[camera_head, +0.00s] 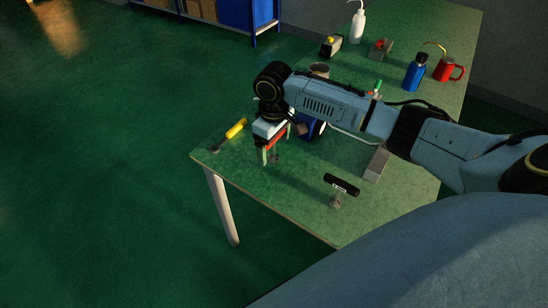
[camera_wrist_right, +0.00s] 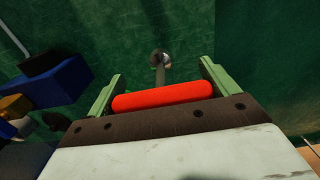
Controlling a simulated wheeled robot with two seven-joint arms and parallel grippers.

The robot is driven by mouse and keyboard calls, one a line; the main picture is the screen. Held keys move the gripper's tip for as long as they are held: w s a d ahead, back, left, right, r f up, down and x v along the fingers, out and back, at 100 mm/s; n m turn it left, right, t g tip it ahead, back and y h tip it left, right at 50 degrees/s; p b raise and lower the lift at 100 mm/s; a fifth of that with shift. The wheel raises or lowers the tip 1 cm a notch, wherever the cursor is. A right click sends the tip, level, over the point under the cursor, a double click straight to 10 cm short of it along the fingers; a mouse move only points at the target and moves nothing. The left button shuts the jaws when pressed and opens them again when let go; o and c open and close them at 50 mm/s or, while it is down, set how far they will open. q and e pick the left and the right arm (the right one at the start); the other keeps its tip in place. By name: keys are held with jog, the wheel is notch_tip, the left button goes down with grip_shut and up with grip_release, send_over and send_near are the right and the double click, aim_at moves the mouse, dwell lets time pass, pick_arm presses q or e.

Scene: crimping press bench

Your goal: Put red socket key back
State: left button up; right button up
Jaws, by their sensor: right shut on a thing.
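The red socket key shows its red bar handle (camera_wrist_right: 160,96) across the right wrist view, between the green fingers, with its metal shaft pointing away to a round socket end. In the head view a strip of its red handle (camera_head: 276,143) shows under the wrist. My right gripper (camera_head: 274,150) is shut on this handle, over the near left part of the green bench (camera_head: 310,185). I cannot tell whether the socket end touches the bench top. A black-handled socket key (camera_head: 342,185) stands apart to the right, its handle on top. My left gripper is not in view.
A yellow-handled tool (camera_head: 236,128) lies left of the gripper. A blue object (camera_head: 309,128), partly hidden by my arm, is close on its right. A grey block (camera_head: 377,164) lies farther right.

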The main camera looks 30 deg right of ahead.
aim_at(274, 157)
notch_tip(274, 157, down, 4)
jog(key=shift+f+b, duration=0.15)
jog(key=shift+b, duration=0.25)
jog(key=o, duration=1)
jog(key=shift+f, duration=0.1)
notch_tip(274, 157, up, 12)
jog(key=shift+r+p, duration=0.2)
jog(key=shift+p, duration=0.9)
